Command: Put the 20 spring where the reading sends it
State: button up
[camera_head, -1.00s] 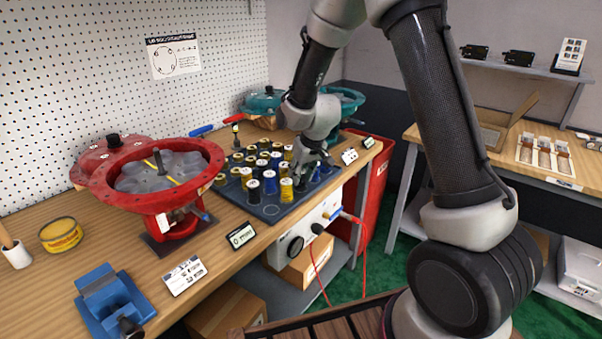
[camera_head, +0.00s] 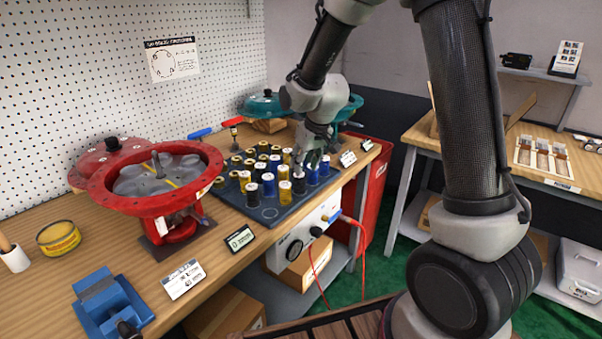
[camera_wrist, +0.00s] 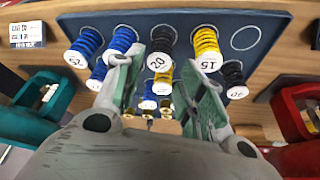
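The black spring marked 20 (camera_wrist: 160,48) stands in the dark blue tray (camera_wrist: 275,20) in the wrist view, between my two fingers. My gripper (camera_wrist: 162,66) is open, with a finger on either side of it; I cannot tell if they touch. In the head view my gripper (camera_head: 314,155) is over the tray's right part, near a black spring (camera_head: 299,184). The small display (camera_head: 240,238) stands at the bench's front edge; its reading is too small to make out. The open red actuator (camera_head: 150,185) stands left of the tray.
Several blue, yellow and black springs crowd the tray; a yellow one marked 15 (camera_wrist: 206,45) stands beside the 20. An empty ringed spot (camera_head: 270,212) is at the tray's near corner. A teal actuator (camera_head: 265,104) is behind. A blue vise (camera_head: 110,305) is at front left.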

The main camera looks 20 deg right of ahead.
jog(key=s+d+r+m, duration=0.1)
jog(key=s+d+r, duration=0.3)
jog(key=s+r, duration=0.25)
jog(key=s+d+r, duration=0.4)
jog(key=s+r, duration=0.2)
jog(key=r, duration=0.2)
jog(key=s+d+r+m, duration=0.1)
jog(key=s+d, duration=0.2)
jog(key=s, duration=0.6)
jog(key=s+d+r+m+h, duration=0.1)
jog(key=s+d, duration=0.2)
jog(key=s, duration=0.7)
jog(key=shift+r, duration=0.25)
